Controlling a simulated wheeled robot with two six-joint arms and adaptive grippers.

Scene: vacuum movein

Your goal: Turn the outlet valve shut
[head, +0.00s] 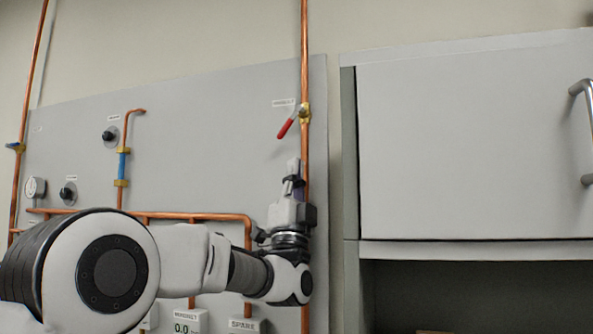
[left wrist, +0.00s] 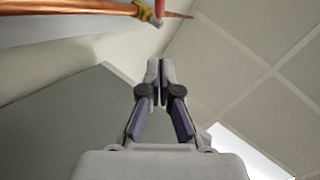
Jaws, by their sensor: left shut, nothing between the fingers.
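The outlet valve has a red lever handle (head: 286,128) on a brass body (head: 304,112), on a vertical copper pipe at the right edge of the grey panel. The lever slants down and left from the body. In the left wrist view the brass body (left wrist: 145,12) and the red lever (left wrist: 159,8) show at the top edge. My left gripper (head: 293,163) points up, shut and empty, below the lever and apart from it. Its closed fingers (left wrist: 160,65) show in the left wrist view. My right gripper is in neither view.
The grey panel (head: 200,130) carries copper pipes, black knobs (head: 109,136), a gauge (head: 36,187) and a display box (head: 186,322). A wall cabinet (head: 470,140) with a metal handle stands close at the right. The panel left of the lever is clear.

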